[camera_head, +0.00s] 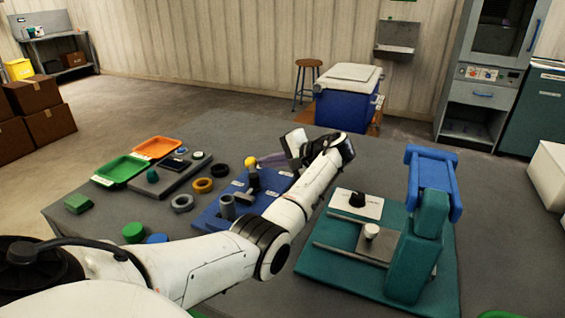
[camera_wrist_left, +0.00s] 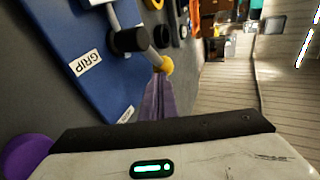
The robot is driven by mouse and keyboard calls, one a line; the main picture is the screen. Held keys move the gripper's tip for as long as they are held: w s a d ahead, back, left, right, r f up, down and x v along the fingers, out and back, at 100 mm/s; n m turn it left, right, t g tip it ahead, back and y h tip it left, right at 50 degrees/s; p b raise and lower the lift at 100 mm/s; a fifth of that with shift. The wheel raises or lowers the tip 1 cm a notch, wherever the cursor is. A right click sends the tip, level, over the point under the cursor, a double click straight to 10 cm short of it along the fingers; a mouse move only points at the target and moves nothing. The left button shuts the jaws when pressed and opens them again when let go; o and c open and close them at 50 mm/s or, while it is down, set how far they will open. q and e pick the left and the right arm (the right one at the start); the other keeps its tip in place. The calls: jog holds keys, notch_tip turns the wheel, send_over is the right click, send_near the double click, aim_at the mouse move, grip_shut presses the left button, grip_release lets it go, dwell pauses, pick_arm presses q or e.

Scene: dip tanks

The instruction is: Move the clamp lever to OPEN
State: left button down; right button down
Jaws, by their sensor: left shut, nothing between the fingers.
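The clamp fixture has a blue base (camera_head: 207,219) with small white labels, and it also shows in the left wrist view (camera_wrist_left: 60,85), where one label reads GRIP (camera_wrist_left: 86,62). Its lever is a grey bar with a yellow knob (camera_head: 252,163) on its end. In the left wrist view the bar runs from a dark round hub (camera_wrist_left: 130,40) to the yellow knob (camera_wrist_left: 166,65). My left gripper (camera_head: 262,161), with purple fingers, is shut and empty beside the knob. Its fingertips meet the knob in both pictures; whether they touch cannot be told. My right gripper is out of view.
A teal fixture (camera_head: 340,270) with rods and a tall blue-topped handle (camera_head: 433,180) stands to the right. Left of the clamp are dark, yellow and grey rings, a green tray (camera_head: 122,171) and an orange tray (camera_head: 157,147). The grey table's far side is mostly clear.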

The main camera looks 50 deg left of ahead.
pick_arm(q)
jog(key=shift+a, duration=0.25)
dwell(0.6)
jog(key=v, duration=1)
jog(key=shift+d, duration=0.15)
jog(key=shift+r, duration=0.1)
